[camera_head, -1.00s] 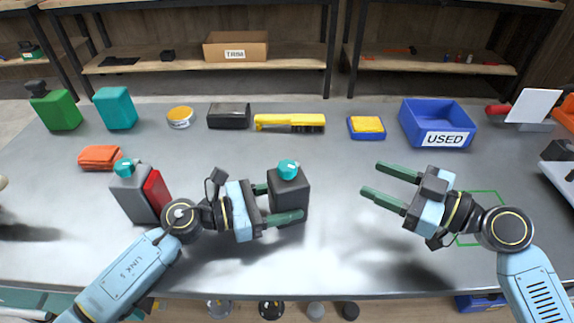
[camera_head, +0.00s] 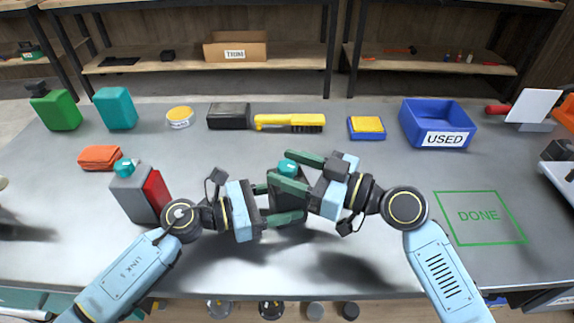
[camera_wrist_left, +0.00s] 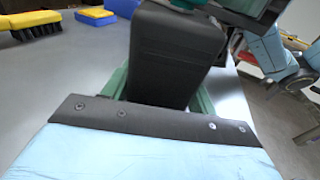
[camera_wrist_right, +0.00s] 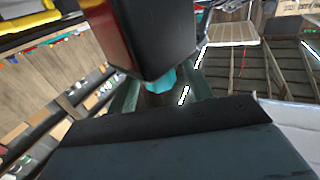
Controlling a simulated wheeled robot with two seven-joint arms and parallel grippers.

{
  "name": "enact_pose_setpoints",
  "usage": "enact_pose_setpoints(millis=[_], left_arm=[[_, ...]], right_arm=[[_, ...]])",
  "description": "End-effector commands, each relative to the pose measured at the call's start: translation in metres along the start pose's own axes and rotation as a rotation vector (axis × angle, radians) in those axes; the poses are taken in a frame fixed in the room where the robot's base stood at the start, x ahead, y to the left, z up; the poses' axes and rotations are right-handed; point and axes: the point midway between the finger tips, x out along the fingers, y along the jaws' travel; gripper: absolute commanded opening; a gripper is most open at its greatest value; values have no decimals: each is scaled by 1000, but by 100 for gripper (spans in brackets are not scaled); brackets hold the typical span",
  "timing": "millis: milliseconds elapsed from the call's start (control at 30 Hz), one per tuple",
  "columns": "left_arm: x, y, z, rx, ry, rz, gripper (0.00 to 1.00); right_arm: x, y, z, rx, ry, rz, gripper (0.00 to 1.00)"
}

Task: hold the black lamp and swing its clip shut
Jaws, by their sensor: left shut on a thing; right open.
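The black lamp (camera_head: 288,204) is a dark box with a teal piece (camera_head: 288,166) on top, near the middle of the bench. My left gripper (camera_head: 281,205) is shut on its body from the left; the body also fills the left wrist view (camera_wrist_left: 172,55). My right gripper (camera_head: 281,167) is open, its fingers on either side of the teal piece. In the right wrist view, the lamp (camera_wrist_right: 158,35) shows a red face, and its teal piece (camera_wrist_right: 162,79) lies between the fingers. Whether they touch it, and how the clip stands, I cannot tell.
A grey lamp-like box (camera_head: 131,195) with a red side stands left of my left gripper. A blue USED bin (camera_head: 410,117), yellow brush (camera_head: 285,122) and black box (camera_head: 229,115) line the back. The green DONE outline (camera_head: 480,217) at right is empty.

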Motion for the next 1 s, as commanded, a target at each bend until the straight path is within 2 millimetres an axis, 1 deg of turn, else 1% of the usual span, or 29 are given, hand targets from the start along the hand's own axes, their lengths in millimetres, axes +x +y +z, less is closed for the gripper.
enact_pose_setpoints(millis=[33,133,400,467,733,767,1000], left_arm=[[0,0,-1,0,1,0,36],[0,0,-1,0,1,0,36],[0,0,-1,0,1,0,36],[0,0,-1,0,1,0,36],[0,0,-1,0,1,0,36],[0,0,-1,0,1,0,36],[0,0,-1,0,1,0,36]], right_arm=[[4,0,0,1,1,0,51],[9,0,0,0,0,0,51],[10,0,0,-1,-1,0,51],[10,0,0,-1,-1,0,44],[10,0,0,-1,-1,0,9],[10,0,0,-1,-1,0,7],[10,0,1,-1,-5,21,7]])
